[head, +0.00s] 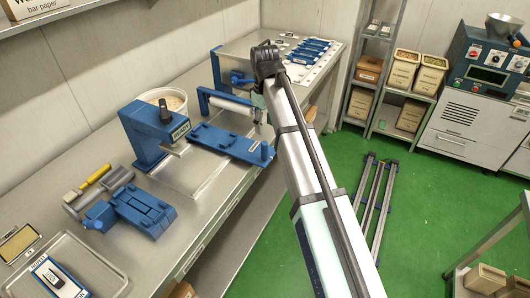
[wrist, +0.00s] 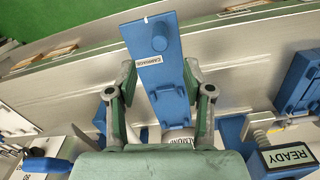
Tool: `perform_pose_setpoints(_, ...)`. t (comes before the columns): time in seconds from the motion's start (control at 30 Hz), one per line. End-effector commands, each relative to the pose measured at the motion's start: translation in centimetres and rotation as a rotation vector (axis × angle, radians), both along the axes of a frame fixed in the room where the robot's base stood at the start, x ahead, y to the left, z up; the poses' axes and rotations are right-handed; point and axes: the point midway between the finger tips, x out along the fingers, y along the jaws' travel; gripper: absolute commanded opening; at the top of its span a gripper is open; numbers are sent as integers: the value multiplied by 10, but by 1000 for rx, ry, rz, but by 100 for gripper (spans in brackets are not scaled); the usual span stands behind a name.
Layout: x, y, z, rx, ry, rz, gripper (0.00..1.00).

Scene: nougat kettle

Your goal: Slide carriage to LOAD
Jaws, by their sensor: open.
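The carriage (head: 225,141) is a long flat blue plate on the steel bench, in the middle of the head view. In the wrist view the carriage (wrist: 165,75) bears a CARRIAGE label and has a round blue knob (wrist: 160,43) near its far end. My gripper (wrist: 158,78) is open, with one finger on each side of the plate in that view; I cannot tell whether either finger touches it. In the head view my arm hides most of the gripper. No LOAD mark is readable in either view.
A blue press with a READY display (head: 179,132) stands left of the carriage; the display also shows in the wrist view (wrist: 290,154). A roller (head: 230,101) on a blue frame is behind the carriage. A white tub (head: 162,99) stands behind the press.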

Motion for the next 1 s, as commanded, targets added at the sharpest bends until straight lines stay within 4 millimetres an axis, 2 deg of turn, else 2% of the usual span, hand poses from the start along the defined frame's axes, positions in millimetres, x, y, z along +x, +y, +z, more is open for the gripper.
perform_pose_setpoints(0.3,-2,-1,-58,-1,3,-1,52)
perform_pose_setpoints(0.6,-1,-1,-107,-1,2,-1,52)
perform_pose_setpoints(0.8,0,0,-128,0,1,-1,52)
perform_pose_setpoints(1.0,0,0,-135,0,0,-1,52)
